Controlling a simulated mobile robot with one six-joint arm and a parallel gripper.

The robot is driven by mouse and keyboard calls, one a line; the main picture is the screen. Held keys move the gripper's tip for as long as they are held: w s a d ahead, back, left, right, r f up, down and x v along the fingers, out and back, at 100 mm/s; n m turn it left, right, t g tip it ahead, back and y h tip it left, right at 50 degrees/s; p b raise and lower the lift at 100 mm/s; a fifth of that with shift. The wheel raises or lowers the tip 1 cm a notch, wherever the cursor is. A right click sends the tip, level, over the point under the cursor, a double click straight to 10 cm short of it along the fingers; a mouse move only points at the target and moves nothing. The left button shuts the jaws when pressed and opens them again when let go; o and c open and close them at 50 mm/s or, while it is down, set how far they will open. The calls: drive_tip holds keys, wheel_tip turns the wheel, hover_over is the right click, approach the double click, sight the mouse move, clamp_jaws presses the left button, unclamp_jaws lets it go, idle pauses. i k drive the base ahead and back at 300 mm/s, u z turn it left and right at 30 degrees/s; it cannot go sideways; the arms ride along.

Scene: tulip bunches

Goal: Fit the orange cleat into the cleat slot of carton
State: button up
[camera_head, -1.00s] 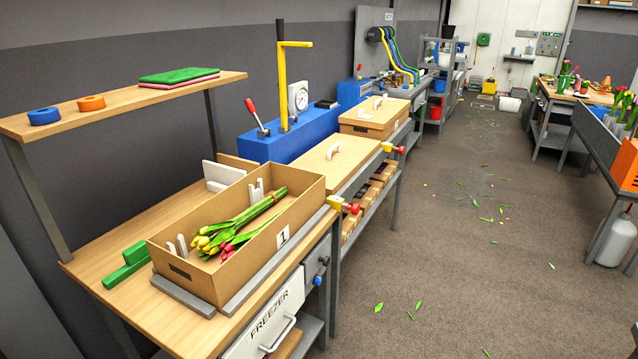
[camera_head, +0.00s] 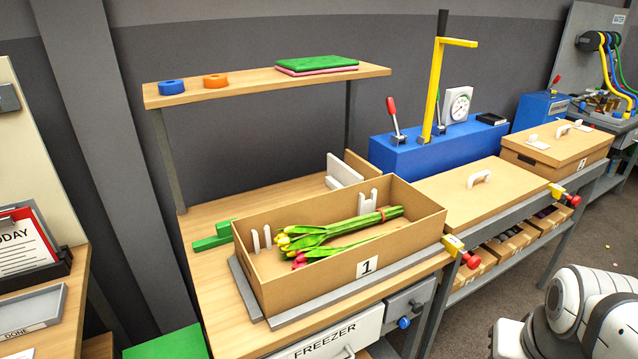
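The open brown carton (camera_head: 410,236), marked 1, stands on the wooden bench between grey rails. Tulip bunches (camera_head: 335,232) with yellow and pink heads lie in it. Pairs of white upright pieces stand inside, one pair at the left end (camera_head: 261,239) and one at the back wall (camera_head: 367,202); I cannot tell whether these form the cleat slot. My white arm shows at the lower right, but my gripper is out of view.
Green blocks (camera_head: 212,242) and white boards (camera_head: 343,171) lie beside and behind the carton.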

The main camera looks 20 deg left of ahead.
sight(277, 289)
drive_tip(key=u, duration=0.5)
drive_tip(key=i, duration=0.8)
drive_tip(key=u, duration=0.3)
drive_tip(key=k, duration=0.9)
drive_tip(key=u, duration=0.15)
drive_tip(key=i, duration=0.9)
drive_tip(key=z, duration=0.05)
